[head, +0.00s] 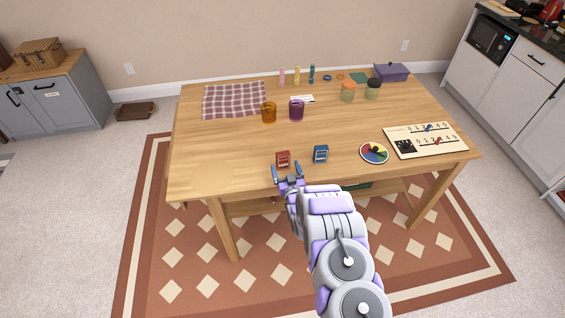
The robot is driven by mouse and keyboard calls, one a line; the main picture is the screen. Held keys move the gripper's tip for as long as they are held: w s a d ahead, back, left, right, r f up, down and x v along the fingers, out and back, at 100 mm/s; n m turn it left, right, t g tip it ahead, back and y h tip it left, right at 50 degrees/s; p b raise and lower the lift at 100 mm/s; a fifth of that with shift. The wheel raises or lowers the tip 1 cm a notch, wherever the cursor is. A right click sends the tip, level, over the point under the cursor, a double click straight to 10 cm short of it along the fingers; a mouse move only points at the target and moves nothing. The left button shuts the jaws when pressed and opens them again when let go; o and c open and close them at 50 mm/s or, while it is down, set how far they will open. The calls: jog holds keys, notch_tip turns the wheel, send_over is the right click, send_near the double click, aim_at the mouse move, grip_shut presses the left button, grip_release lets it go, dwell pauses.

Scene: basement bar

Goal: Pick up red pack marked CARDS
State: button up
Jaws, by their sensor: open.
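A small red pack (283,159) stands upright near the front edge of the wooden table (215,170). Any marking on it is too small to read. A similar blue pack (321,154) stands a little to its right. My gripper (287,171) is open at the table's front edge, just in front of the red pack. Its two fingers point toward the pack, and their tips appear close to its lower part. I cannot tell whether they touch it. Nothing shows between the fingers apart from the pack beyond them.
A colour wheel (374,153) and a white number board (426,140) lie to the right. An amber glass (269,112) and a purple glass (296,109) stand behind the packs. A checked cloth (234,99) lies at the back left. The table's front left is clear.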

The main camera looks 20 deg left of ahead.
aim_at(284, 162)
jog(key=shift+f+b+x, duration=0.15)
jog(key=shift+b+x, duration=0.25)
jog(key=shift+x, duration=0.65)
jog(key=shift+f+b+x, duration=0.15)
jog(key=shift+b+x, duration=0.25)
jog(key=shift+x, duration=0.65)
jog(key=shift+w+a, duration=0.3)
jog(key=shift+w, duration=0.35)
jog(key=shift+r, duration=0.1)
jog(key=c, duration=1.1)
